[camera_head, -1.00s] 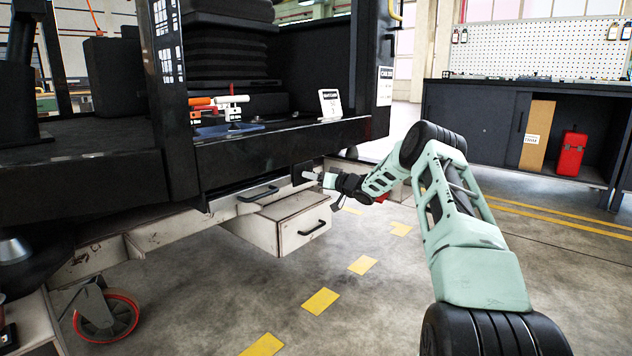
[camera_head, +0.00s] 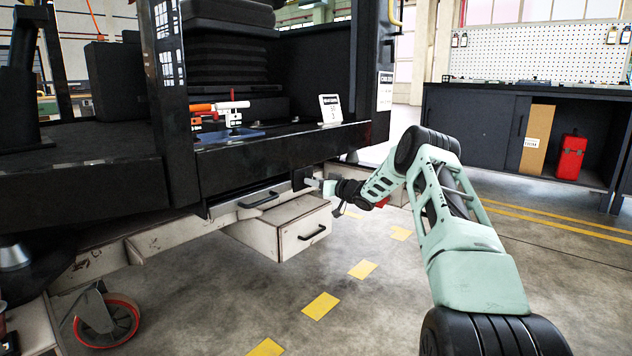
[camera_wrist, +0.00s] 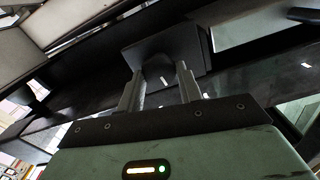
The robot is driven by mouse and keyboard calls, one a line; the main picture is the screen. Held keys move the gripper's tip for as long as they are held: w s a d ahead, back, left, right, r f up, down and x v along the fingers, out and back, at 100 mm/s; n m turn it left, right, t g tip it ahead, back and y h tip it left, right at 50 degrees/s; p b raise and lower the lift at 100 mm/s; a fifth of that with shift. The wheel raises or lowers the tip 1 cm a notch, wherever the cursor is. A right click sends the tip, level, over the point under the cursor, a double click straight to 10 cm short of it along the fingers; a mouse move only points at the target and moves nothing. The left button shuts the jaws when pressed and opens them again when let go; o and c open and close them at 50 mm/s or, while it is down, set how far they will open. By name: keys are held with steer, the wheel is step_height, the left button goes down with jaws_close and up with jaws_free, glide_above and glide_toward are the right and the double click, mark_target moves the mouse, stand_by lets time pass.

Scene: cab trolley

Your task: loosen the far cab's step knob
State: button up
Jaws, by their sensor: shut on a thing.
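The black cab (camera_head: 285,150) stands on the trolley, with a dark block under the lower edge of its sill at the right end. My gripper (camera_head: 311,182) reaches this block from the right. In the wrist view my two grey fingers (camera_wrist: 159,78) are closed on a dark rounded step knob (camera_wrist: 157,74). The knob juts from a dark square plate (camera_wrist: 168,46). In the head view the knob is too small and hidden by my fingers to make out. I cannot tell how far it is turned.
A white drawer box (camera_head: 283,229) with a black handle hangs just below and left of my gripper. A red-rimmed caster (camera_head: 107,319) is at the lower left. A placard (camera_head: 329,109) stands on the cab floor. A dark workbench (camera_head: 470,125) is at the right; the floor between is clear.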

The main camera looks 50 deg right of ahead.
steer(key=shift+s+a+f+n+b, duration=0.15)
steer(key=shift+n+b, duration=0.75)
steer(key=shift+n, duration=3.95)
steer(key=shift+w+d+f+n+b, duration=0.15)
steer(key=shift+n+b, duration=0.8)
steer(key=shift+n, duration=3.95)
steer(key=shift+s+a+f+n+b, duration=0.15)
steer(key=shift+n+b, duration=0.75)
steer(key=shift+n, duration=3.95)
steer(key=o, duration=1)
steer(key=shift+r, duration=0.1)
